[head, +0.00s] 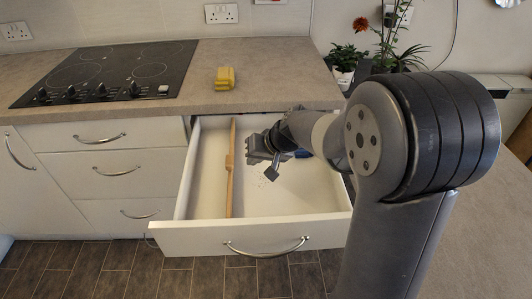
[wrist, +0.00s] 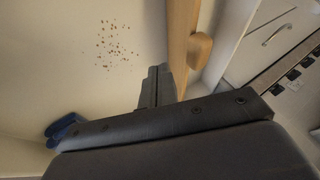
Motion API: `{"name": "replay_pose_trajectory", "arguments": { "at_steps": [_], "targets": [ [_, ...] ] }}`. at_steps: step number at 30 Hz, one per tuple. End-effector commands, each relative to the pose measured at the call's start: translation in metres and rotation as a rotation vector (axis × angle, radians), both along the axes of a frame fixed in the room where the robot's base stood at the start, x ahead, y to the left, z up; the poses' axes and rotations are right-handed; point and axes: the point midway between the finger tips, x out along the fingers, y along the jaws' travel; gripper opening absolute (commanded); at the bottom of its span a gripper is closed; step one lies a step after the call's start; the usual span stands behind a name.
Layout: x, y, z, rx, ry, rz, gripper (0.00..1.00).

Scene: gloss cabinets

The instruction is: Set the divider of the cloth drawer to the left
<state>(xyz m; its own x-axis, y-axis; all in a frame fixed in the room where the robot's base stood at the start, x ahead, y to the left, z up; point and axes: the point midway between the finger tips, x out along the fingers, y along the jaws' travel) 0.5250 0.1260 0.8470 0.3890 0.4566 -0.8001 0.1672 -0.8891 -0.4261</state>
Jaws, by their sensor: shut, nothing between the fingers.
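The drawer (head: 183,205) is pulled open. Its wooden divider (head: 231,185) runs front to back, left of the drawer's middle, and has a small wooden knob. In the wrist view the divider (wrist: 181,30) and its knob (wrist: 200,50) are close by the fingertips. My gripper (head: 268,158) is over the drawer, to the right of the divider. In the wrist view my gripper (wrist: 158,85) is shut and empty. I cannot tell whether it touches the divider. A blue cloth (head: 302,154) lies at the right of the drawer, partly hidden by my arm, and shows in the wrist view (wrist: 65,129).
Crumbs (head: 268,174) lie on the drawer floor right of the divider. The strip left of the divider looks empty. A yellow block-like object (head: 225,78) sits on the worktop behind. A black hob (head: 115,72) is at the left, plants (head: 385,50) at the back right.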

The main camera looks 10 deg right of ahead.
Motion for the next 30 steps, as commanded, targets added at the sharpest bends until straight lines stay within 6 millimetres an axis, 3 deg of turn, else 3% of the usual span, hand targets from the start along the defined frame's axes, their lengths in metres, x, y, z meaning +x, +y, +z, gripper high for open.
{"name": "replay_pose_trajectory", "arguments": {
  "at_steps": [6, 21, 30],
  "targets": [
    [0.0, 0.025, 0.003, -0.001, -0.002, 0.004, 0.0],
    [0.001, 0.032, 0.003, 0.0, -0.002, 0.002, 0.0],
    [0.001, 0.062, 0.003, 0.0, -0.002, 0.004, 0.0]
  ]
}}
